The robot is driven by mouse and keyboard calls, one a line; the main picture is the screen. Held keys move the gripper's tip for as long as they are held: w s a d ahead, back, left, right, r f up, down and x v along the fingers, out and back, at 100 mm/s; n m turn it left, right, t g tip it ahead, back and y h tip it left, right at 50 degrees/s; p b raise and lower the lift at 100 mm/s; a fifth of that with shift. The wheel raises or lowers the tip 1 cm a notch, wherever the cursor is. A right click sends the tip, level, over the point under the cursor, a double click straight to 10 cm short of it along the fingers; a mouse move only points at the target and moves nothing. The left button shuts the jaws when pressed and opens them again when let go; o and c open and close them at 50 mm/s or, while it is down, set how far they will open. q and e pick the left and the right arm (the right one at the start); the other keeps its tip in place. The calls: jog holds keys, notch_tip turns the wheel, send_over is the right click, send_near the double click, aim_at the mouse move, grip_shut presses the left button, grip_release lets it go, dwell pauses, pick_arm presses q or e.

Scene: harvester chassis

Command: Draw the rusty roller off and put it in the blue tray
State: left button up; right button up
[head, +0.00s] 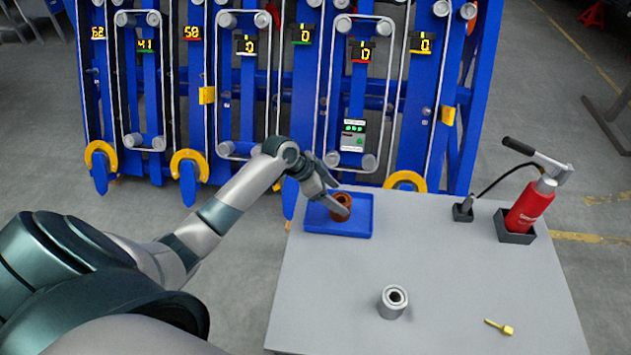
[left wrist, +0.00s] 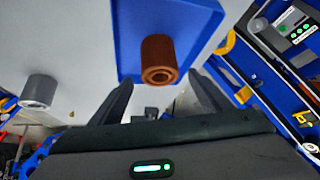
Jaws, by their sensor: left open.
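The rusty roller (head: 341,206) stands in the blue tray (head: 350,229) at the table's far left corner. In the left wrist view the rusty roller (left wrist: 158,60) sits on the blue tray (left wrist: 207,14), just beyond and between my fingertips. My left gripper (head: 332,199) is open over the tray; its two fingers also show in the left wrist view (left wrist: 160,92), with a gap between them. In the head view a finger partly hides the roller. My right gripper is not in view.
A grey roller (head: 393,302) stands upright on the grey table (head: 440,260). A red hand pump (head: 530,206) stands at the right, and a small yellow tool (head: 499,327) lies in front. The blue chassis (head: 300,100) with belts and rollers rises behind. The table's middle is clear.

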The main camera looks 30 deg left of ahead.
pick_arm(q)
jog(key=b+v, duration=0.2)
jog(key=v, duration=0.8)
dwell(0.8)
